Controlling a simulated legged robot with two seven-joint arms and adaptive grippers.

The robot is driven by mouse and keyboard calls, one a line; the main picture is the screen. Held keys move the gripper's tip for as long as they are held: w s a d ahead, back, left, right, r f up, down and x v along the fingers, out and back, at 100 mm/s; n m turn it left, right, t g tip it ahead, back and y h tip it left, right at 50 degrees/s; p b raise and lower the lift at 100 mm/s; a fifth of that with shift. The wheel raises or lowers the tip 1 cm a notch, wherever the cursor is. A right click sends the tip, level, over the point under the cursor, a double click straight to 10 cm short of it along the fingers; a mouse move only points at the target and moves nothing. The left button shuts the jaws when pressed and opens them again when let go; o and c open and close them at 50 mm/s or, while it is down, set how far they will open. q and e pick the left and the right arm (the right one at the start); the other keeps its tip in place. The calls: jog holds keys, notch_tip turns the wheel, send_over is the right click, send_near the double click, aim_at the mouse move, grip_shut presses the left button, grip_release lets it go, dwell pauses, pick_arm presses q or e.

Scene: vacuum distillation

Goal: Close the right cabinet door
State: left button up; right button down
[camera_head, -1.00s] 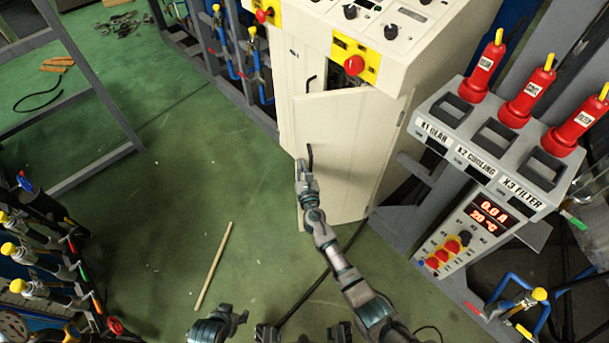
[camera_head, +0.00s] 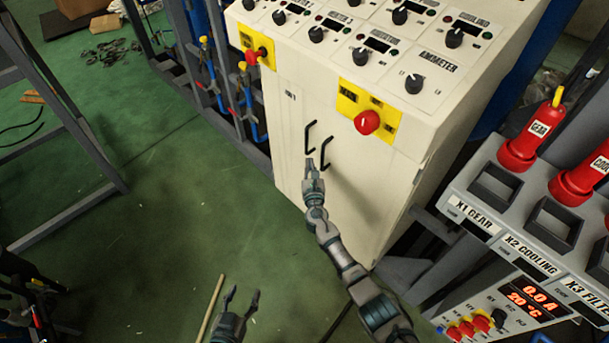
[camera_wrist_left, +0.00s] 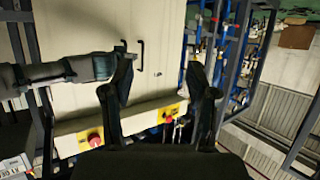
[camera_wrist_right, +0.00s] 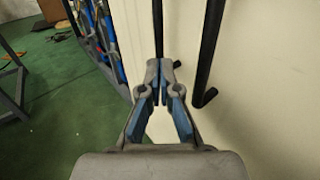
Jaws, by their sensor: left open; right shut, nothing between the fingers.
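The cream cabinet's right door (camera_head: 365,195) now looks flush, or nearly so, with the front; a small remaining gap cannot be ruled out. Its black handle (camera_head: 325,153) stands beside the left door's handle (camera_head: 309,138). My right gripper (camera_head: 312,164) is shut and empty, just below and in front of the handles. In the right wrist view, its closed fingertips (camera_wrist_right: 160,68) are by the lower part of one handle; whether they touch is unclear. My left gripper (camera_head: 241,297) is open and empty, low in front of the cabinet; its spread fingers show in the left wrist view (camera_wrist_left: 160,72).
Red emergency knobs on yellow plates (camera_head: 367,121) sit above the doors. A grey control unit with red plugs (camera_head: 535,215) stands at right. A wooden stick (camera_head: 211,308) lies on the green floor, which is open at left. Metal frames (camera_head: 75,100) stand further left.

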pick_arm(q)
notch_tip(320, 180, up, 7)
jog(key=w+d+t+h+b, duration=0.1)
jog(key=w+t+b, duration=0.1)
jog(key=t, duration=0.3)
jog(key=shift+d+t+h, duration=0.3)
pick_arm(e)
jog(key=w, duration=0.1)
jog(key=w+d+m+h, duration=0.1)
jog(key=w+d+h, duration=0.1)
jog(key=w, duration=0.1)
jog(key=shift+d, duration=0.25)
jog(key=shift+a, duration=0.1)
pick_arm(q)
jog(key=shift+w+a+f, duration=0.15)
jog(key=shift+w+a, duration=0.05)
pick_arm(e)
jog(key=shift+a, duration=0.15)
